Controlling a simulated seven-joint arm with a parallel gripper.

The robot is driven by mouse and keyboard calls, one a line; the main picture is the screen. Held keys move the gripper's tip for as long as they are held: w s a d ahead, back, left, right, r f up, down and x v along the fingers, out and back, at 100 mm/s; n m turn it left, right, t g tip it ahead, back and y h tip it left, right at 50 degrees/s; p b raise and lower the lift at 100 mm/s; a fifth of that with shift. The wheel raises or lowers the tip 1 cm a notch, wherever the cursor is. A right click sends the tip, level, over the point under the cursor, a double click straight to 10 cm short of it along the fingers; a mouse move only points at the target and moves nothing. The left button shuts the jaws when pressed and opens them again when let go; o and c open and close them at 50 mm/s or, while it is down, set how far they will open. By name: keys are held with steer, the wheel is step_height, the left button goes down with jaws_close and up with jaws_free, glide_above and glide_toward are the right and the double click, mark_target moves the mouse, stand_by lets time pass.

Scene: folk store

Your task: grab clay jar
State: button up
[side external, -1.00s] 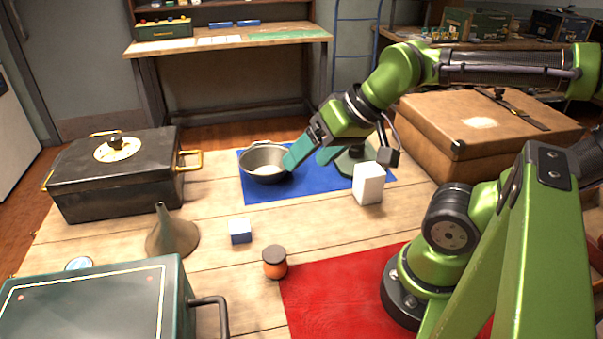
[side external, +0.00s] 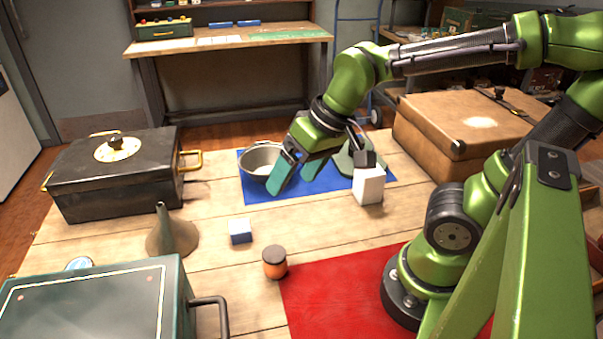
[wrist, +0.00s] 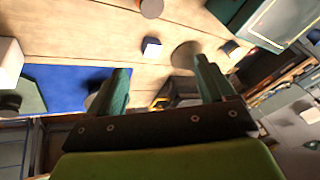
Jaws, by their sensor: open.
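The clay jar (side external: 275,263) is a small orange pot with a dark brown lid. It stands upright on the wooden table, by the left corner of the red mat. In the wrist view, what looks like the same jar (wrist: 151,8) is cut by the top edge. My gripper (side external: 293,186) is open and empty, its teal fingers over the blue mat in front of the metal bowl. It is apart from the jar, behind it in the side view. Both fingers also show in the wrist view (wrist: 163,68).
A small blue-and-white box (side external: 240,231) and a funnel (side external: 172,236) stand left of the jar. A white block (side external: 368,185) stands right of my gripper. The metal bowl (side external: 258,150) sits on the blue mat (side external: 265,194). A green case (side external: 95,305) is front left.

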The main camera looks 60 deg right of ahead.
mark_target(274, 253)
steer(key=w+a+f+n+g, duration=0.1)
steer(key=f, duration=0.4)
steer(key=a+f+n+g+h, duration=0.1)
steer(key=f+g, duration=0.1)
steer(key=f, duration=0.3)
steer(key=w+a+f+g+h, duration=0.1)
steer(key=f, duration=0.4)
steer(key=shift+w+a+n+g, duration=0.1)
steer(key=shift+w+n+g, duration=0.25)
steer(key=shift+n+g, duration=0.05)
steer(key=shift+w+a+f, duration=0.1)
steer(key=shift+a+f, duration=0.1)
steer(key=shift+f, duration=1.25)
steer(key=shift+w+a+f, duration=0.1)
steer(key=shift+a+f, duration=0.1)
steer(key=shift+f, duration=1.25)
steer(key=shift+c, duration=0.4)
steer(key=c, duration=1.1)
